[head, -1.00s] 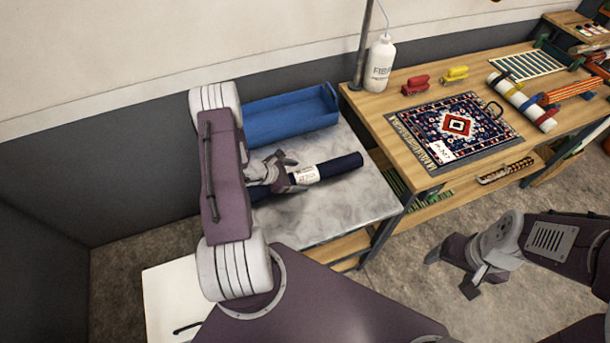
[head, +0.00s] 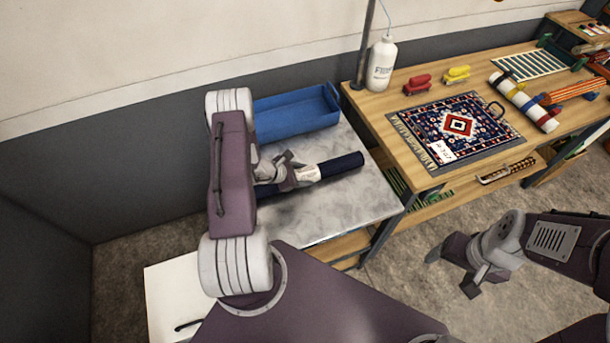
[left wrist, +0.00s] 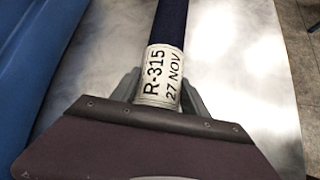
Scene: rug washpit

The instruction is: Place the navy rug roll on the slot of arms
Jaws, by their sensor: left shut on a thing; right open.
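The navy rug roll (head: 341,165) is over the grey-white marbled table, with a white paper label around it. My left gripper (head: 297,175) is shut on it near the label. In the left wrist view the roll (left wrist: 172,22) runs away from me between the fingers, and its label (left wrist: 163,76) reads R-315, 27 NOV. I cannot tell whether the roll touches the table. My right gripper (head: 452,268) is open and empty at the lower right, over the floor. No slot of arms can be made out for certain.
A blue tray (head: 296,118) stands at the back of the marbled table (head: 350,207). The wooden bench (head: 378,120) to the right holds a patterned rug (head: 480,122), a white bottle (head: 381,64), red and yellow items, and a white roll (head: 520,100). The marbled table's front is bare.

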